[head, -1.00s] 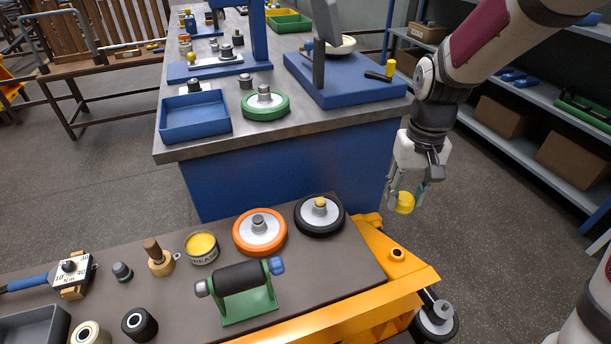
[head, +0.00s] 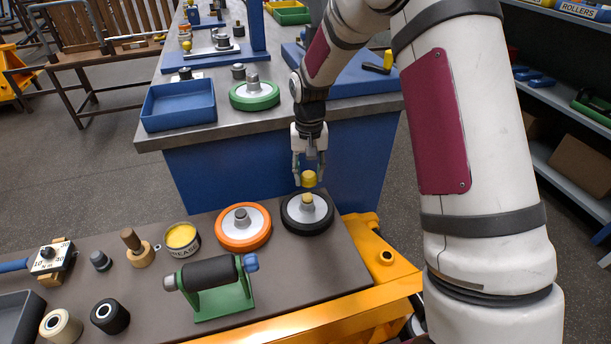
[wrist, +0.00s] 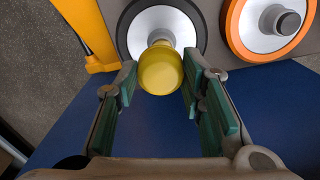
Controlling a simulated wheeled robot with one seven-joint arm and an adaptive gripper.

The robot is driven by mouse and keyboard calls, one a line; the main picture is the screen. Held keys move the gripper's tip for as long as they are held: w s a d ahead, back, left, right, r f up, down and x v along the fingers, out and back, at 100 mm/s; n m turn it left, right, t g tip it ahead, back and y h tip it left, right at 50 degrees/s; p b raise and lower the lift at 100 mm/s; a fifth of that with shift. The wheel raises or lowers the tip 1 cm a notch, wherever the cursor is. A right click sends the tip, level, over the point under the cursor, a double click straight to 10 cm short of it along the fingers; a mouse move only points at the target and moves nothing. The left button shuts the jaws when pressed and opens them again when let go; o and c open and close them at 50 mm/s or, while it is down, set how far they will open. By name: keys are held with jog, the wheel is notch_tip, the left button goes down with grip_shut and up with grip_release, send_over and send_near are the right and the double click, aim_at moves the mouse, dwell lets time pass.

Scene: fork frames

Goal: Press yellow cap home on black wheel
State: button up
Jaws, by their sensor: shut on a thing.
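My gripper (head: 309,174) points down at the far side of the wheel, shut on the yellow cap (head: 309,180). The cap is just above the hub in the head view; I cannot tell whether they touch. In the wrist view the cap (wrist: 160,72) sits between green finger pads and hides part of the hub. The black wheel (wrist: 143,25) shows behind it.
An orange wheel (head: 229,238) lies just left of the black wheel. A roller on a green stand (head: 218,299) is nearer. The blue bench (head: 230,180) is behind my gripper. Yellow truck parts (head: 386,256) edge the right side.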

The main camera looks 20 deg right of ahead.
aim_at(307, 198)
jog(key=shift+w+a+f, duration=0.15)
jog(key=shift+w+f, duration=0.35)
jog(key=shift+f, duration=0.05)
jog(key=shift+s+f+b, duration=0.1)
jog(key=shift+f+b, duration=1.2)
jog(key=shift+f, duration=1.1)
jog(key=shift+f, duration=0.5)
jog(key=o, duration=1)
